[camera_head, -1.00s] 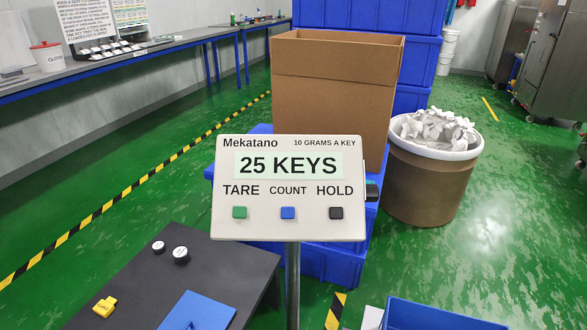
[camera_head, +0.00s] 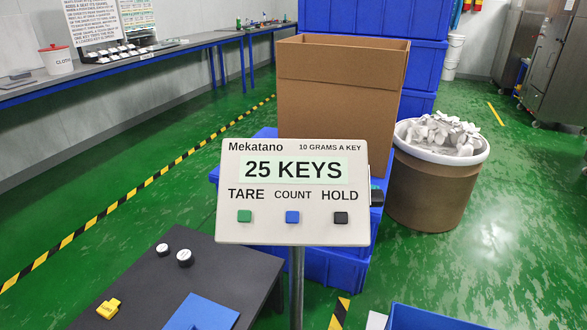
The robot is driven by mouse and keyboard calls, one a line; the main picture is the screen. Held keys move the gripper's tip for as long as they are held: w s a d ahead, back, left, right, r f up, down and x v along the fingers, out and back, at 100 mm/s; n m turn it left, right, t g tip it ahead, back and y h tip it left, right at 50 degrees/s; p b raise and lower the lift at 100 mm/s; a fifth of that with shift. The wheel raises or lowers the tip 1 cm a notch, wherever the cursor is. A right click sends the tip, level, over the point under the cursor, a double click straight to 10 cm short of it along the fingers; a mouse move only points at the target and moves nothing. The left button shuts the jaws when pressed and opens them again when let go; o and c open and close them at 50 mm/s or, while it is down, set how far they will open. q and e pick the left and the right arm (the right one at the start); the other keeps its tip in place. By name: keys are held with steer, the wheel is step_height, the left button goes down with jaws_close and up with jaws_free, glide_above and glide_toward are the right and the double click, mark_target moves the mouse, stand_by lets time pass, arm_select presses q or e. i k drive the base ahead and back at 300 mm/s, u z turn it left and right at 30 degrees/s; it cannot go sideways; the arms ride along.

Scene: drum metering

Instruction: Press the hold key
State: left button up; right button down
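The panel stands on a grey post in the middle of the view. Its display (camera_head: 293,169) reads 25 KEYS. A green key (camera_head: 244,216) sits under TARE and a blue key (camera_head: 292,217) under COUNT. Neither of my grippers is in view, and nothing covers the panel's face.
A dark table (camera_head: 150,275) at lower left holds a yellow block (camera_head: 108,308), two round weights and a blue sheet (camera_head: 202,313). Behind the panel are a cardboard box (camera_head: 340,95) and a drum of white pieces (camera_head: 435,190). A blue bin (camera_head: 430,318) is at lower right.

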mark_target(340, 218)
steer(key=u, duration=0.8)
steer(key=k, duration=0.4)
steer(key=z, duration=0.4)
